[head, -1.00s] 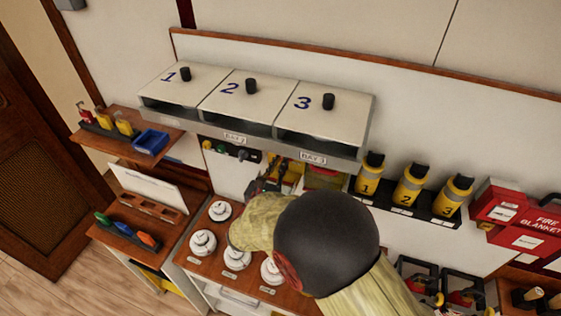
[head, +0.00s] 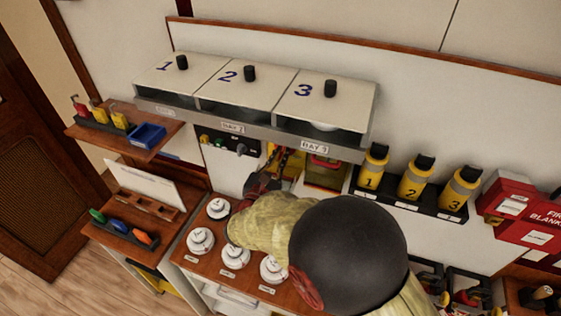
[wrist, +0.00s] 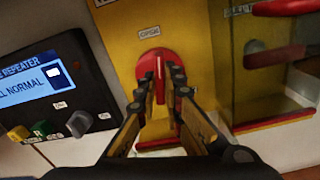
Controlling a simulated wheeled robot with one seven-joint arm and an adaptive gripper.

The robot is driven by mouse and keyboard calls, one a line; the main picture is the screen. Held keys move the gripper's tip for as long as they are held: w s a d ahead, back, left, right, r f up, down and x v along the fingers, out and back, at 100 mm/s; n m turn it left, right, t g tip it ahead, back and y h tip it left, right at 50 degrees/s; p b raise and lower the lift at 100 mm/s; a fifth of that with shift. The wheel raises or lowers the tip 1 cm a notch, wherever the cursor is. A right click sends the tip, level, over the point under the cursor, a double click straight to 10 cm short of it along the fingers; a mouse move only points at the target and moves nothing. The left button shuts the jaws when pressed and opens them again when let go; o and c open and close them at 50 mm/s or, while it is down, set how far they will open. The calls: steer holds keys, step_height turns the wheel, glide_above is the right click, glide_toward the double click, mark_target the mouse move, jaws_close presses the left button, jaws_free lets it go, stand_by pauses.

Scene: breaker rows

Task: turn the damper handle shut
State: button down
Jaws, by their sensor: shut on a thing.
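The damper handle (wrist: 159,80) is a red bar on a red round plate, on the front of a yellow box (wrist: 120,30). The bar stands about upright in the wrist view, below a small white label (wrist: 150,33) that seems to read "OPEN". My gripper (wrist: 163,85) has its two fingers on either side of the bar and is shut on it. In the head view my gripper (head: 284,158) reaches the yellow box under the numbered bays; my arm hides much of this area, and the handle cannot be made out there.
A repeater panel (wrist: 50,90) with a blue screen and knobs is left of the box. A glazed yellow case with red trim (wrist: 275,70) is close on the right. Bays (head: 250,90) overhang above. White detectors (head: 235,256) stand on the counter below; yellow canisters (head: 415,177) are to the right.

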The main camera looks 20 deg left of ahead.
steer(key=m+b, duration=0.2)
steer(key=b, duration=0.2)
steer(key=m+b, duration=0.2)
steer(key=b, duration=0.1)
steer(key=shift+f+b, duration=0.35)
steer(key=m+b, duration=0.4)
steer(key=b, duration=0.4)
steer(key=m+b, duration=0.4)
steer(key=b, duration=0.5)
steer(key=shift+m, duration=0.4)
steer(key=m+b, duration=0.2)
steer(key=b, duration=0.2)
steer(key=shift+r+b, duration=0.1)
steer(key=shift+b, duration=0.4)
steer(key=shift+r+m+b, duration=0.15)
steer(key=shift+m+b, duration=0.25)
steer(key=c, duration=1.9)
jaws_free()
